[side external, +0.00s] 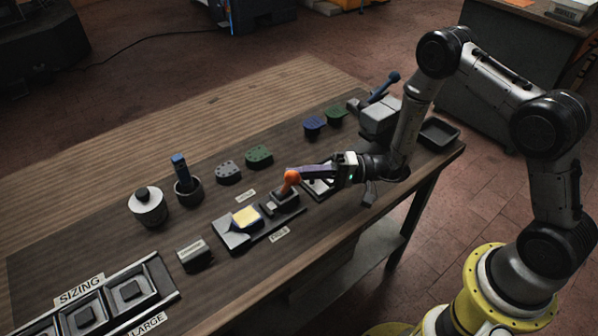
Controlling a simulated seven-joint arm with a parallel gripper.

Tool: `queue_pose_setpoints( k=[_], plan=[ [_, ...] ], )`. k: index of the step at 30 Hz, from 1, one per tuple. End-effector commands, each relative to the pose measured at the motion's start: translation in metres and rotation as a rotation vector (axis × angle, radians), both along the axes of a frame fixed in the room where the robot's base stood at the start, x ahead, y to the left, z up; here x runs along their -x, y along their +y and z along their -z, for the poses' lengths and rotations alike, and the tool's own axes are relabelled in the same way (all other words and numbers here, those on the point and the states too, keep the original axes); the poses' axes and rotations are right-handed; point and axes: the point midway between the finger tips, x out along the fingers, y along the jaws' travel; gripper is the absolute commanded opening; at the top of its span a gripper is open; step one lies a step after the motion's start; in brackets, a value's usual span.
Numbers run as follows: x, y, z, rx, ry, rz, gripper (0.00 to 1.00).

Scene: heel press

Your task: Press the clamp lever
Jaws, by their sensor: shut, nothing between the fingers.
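A grey plate with a yellow pad (244,217) sits just left of the clamp base.
A grey press with a blue-handled lever (385,86) stands at the back right, behind my wrist. A black tray (439,134) is at the right end.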

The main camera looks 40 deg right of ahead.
Motion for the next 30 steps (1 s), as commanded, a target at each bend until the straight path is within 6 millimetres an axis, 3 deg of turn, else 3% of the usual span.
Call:
queue_pose_setpoints(
  k=[7,21,30],
  plan=[
    [0.005,-0.011,0.003,0.0,0.001,0.004,0.0],
    [0.04,-0.077,0.019,0.001,0.001,0.003,0.0],
    [0.046,-0.087,0.022,0.001,-0.001,0.0,0.0]
  ],
)
